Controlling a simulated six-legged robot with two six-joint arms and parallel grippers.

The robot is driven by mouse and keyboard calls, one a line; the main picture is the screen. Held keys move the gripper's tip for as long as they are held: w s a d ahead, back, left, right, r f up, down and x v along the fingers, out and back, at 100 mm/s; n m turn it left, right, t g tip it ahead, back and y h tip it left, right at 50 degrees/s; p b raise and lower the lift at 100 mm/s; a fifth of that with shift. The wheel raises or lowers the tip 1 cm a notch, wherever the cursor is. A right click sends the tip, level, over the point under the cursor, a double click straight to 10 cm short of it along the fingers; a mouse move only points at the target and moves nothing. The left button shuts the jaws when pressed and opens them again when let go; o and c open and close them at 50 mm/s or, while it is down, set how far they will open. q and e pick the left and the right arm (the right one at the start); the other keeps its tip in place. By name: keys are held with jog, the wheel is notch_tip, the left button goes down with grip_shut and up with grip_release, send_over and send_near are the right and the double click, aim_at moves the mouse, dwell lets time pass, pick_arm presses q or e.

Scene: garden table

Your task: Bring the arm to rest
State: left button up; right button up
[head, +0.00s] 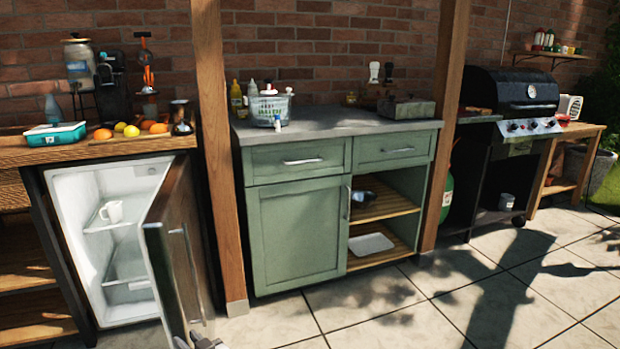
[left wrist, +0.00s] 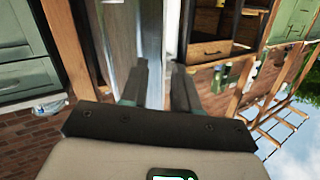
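My left gripper (head: 205,342) shows only as a small piece at the bottom edge of the head view, low beside the open fridge door (head: 172,262). In the left wrist view its two dark fingers (left wrist: 160,80) stand apart with nothing visible held between them. I cannot tell from these views whether it touches the door. My right gripper is not in view.
A green cabinet (head: 298,235) stands to the right, past a wooden post (head: 212,150). A black grill (head: 510,92) is farther right. The paved floor (head: 400,315) in front is clear.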

pick_arm(q)
jog(key=s+d+f+m+h, duration=0.1)
jog(key=s+f+m+h, duration=0.4)
jog(key=f, duration=0.5)
jog(key=s+d+f+g+h, duration=0.2)
jog(key=s+d+f+h, duration=0.25)
jog(key=s, duration=0.25)
jog(key=s+d+f+g+h, duration=0.2)
jog(key=s+d+f+h, duration=0.1)
jog(key=s+d+f, duration=0.3)
jog(key=s+d+m+g+h, duration=0.1)
jog(key=s+d+g+h, duration=0.15)
jog(key=s, duration=0.55)
jog(key=s+d+g+h, duration=0.2)
jog(key=s+d+g, duration=0.15)
jog(key=s, duration=0.45)
notch_tip(320, 180, up, 29)
jog(key=p, duration=2.8)
jog(key=shift+s+f, duration=0.15)
jog(key=shift+f, duration=0.05)
jog(key=shift+a, duration=0.1)
